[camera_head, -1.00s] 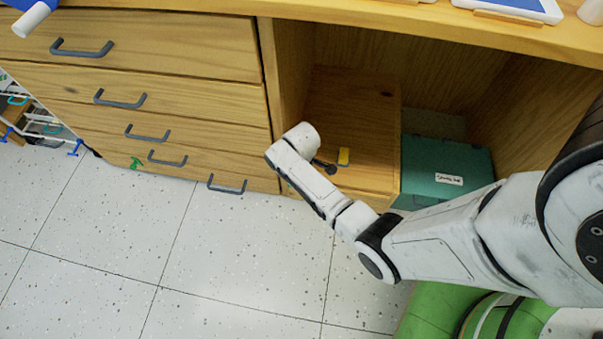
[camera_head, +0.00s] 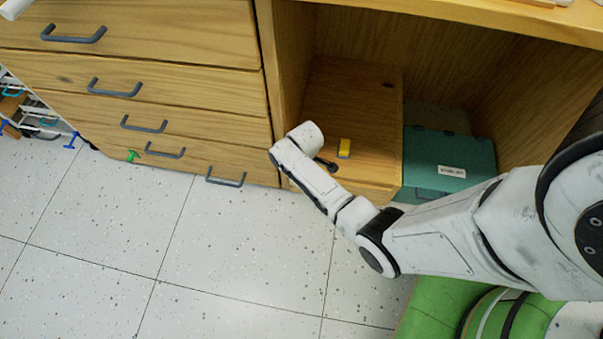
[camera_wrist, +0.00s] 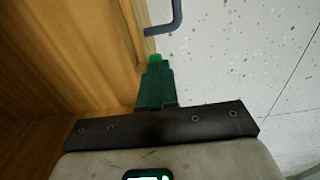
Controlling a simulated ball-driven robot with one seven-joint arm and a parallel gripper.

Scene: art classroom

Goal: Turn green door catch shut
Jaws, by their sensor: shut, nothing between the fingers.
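A small green T-shaped piece (camera_head: 133,156), which looks like the green catch, shows low on the front of the wooden drawer unit, left of a grey handle. My gripper's dark green fingers (camera_wrist: 156,84) are together in the wrist view, with nothing visible between them. A brighter green bit (camera_wrist: 155,58) shows at their tips; I cannot tell if it is fingertip or catch.
The drawer unit (camera_head: 150,62) has several protruding grey handles; one handle (camera_wrist: 165,18) shows just beyond my fingers. The wooden box (camera_head: 375,110) bears a yellow piece (camera_head: 344,148). A teal box (camera_head: 450,155) stands to its right. The speckled floor (camera_head: 220,260) in front is clear.

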